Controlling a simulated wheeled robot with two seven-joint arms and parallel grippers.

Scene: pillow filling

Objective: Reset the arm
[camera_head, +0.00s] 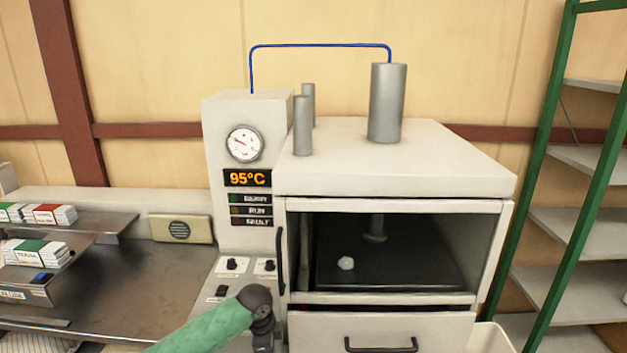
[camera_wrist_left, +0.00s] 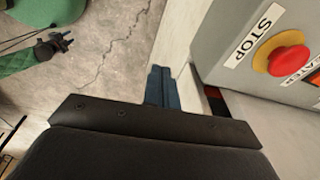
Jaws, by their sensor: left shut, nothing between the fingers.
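My left arm with a green sleeve (camera_head: 200,330) comes in from the bottom left in the head view. Its dark wrist hangs down in front of the machine's control panel (camera_head: 237,268), and the left gripper (camera_head: 263,343) is at the bottom edge, with its tips not clear. In the left wrist view the left gripper (camera_wrist_left: 158,85) has its two fingers together and nothing between them. A red STOP button (camera_wrist_left: 288,52) on a grey box is to the right of the fingers, apart from them. A green arm part with a small dark end (camera_wrist_left: 62,42) shows at top left.
The machine (camera_head: 395,155) has a chamber with a pale lump (camera_head: 346,263) inside and a drawer (camera_head: 380,330) below. A metal bench (camera_head: 130,270) with packets (camera_head: 38,252) is at left. A green-framed shelf rack (camera_head: 560,170) stands at right. Cracked concrete floor (camera_wrist_left: 110,45) lies below.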

